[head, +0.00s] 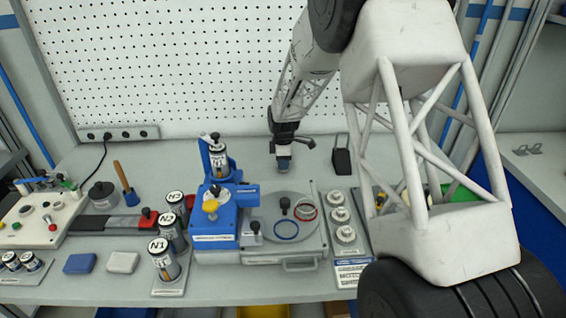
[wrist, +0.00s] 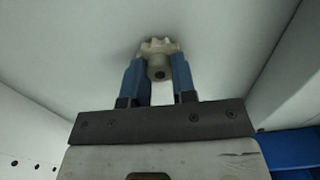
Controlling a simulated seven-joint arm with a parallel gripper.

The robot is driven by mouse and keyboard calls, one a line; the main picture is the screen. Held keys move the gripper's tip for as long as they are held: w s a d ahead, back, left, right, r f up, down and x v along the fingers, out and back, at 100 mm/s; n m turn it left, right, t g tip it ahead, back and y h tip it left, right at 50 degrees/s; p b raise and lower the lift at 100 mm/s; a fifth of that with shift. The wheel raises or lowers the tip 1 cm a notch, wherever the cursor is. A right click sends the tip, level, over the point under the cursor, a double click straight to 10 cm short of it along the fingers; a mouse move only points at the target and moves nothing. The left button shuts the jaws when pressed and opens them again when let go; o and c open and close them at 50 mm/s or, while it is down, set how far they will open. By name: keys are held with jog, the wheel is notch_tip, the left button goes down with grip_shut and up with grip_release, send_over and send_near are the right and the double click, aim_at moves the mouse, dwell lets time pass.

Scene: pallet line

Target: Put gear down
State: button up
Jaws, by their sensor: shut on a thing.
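My gripper (head: 284,153) points down over the bench behind the grey machine base, near the pegboard. In the wrist view its two blue fingers (wrist: 157,82) are shut on a small pale metal gear (wrist: 158,46). The gear's toothed rim is beyond the fingertips and its hub with a dark bore faces the camera. Bare light surface shows behind it. I cannot tell whether the gear touches that surface. In the head view the gear is too small to make out clearly.
A blue fixture (head: 215,220) on the grey base (head: 265,256) stands in front of my gripper. A rack with metal gears (head: 340,214) stands to its right, and a black block (head: 342,160) behind that. Labelled cylinders (head: 163,260) stand at left. Bench around my gripper is clear.

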jog(key=shift+f, duration=0.1)
jog(key=o, duration=0.9)
notch_tip(320, 180, up, 12)
jog(key=shift+r, duration=0.15)
dwell(0.4)
dwell(0.7)
